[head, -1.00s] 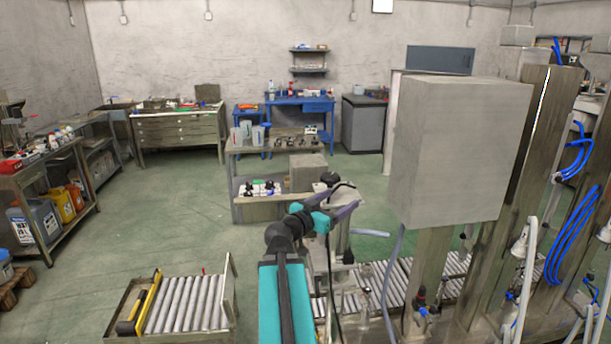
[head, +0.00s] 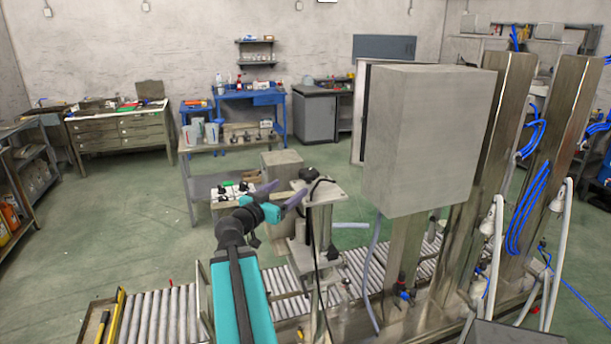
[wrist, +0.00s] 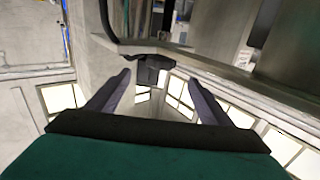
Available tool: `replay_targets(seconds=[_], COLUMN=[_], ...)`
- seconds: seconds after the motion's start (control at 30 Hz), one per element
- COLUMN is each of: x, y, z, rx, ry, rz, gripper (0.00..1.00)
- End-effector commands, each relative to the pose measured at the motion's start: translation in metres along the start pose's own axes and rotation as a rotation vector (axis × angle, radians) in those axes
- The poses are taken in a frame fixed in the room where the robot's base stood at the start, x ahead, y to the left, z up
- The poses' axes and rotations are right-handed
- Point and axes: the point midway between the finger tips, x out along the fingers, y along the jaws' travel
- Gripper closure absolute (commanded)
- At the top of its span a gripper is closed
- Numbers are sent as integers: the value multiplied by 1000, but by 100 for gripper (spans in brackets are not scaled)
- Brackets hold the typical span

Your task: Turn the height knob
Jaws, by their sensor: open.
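A black knob (head: 308,174) sits on top of a grey metal stand (head: 325,192) beside the roller conveyor. I take it for the height knob. In the wrist view a dark block-shaped part (wrist: 152,70), probably the same knob, shows beyond the fingertips, between them and near the picture's middle. My gripper (head: 291,189) has purple fingers spread apart and empty. In the head view it is just left of and slightly below the knob. The wrist view also shows my gripper (wrist: 160,78) open. I cannot tell how far the fingertips are from the knob.
A large grey box (head: 425,140) on a post stands right of the stand. A roller conveyor (head: 360,270) runs below. A thin black cable (head: 318,255) hangs by the stand. A grey workbench (head: 225,145) is behind. Green floor (head: 110,220) is open to the left.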

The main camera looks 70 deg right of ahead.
Motion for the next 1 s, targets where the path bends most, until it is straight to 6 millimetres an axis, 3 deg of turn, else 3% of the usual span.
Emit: replay_targets(seconds=[0.37, 1.0], x=[17, 92], y=[-4, -5], z=[-1, -1], rx=[0, 0], ry=[0, 0], rz=[-4, -5], gripper=[26, 26])
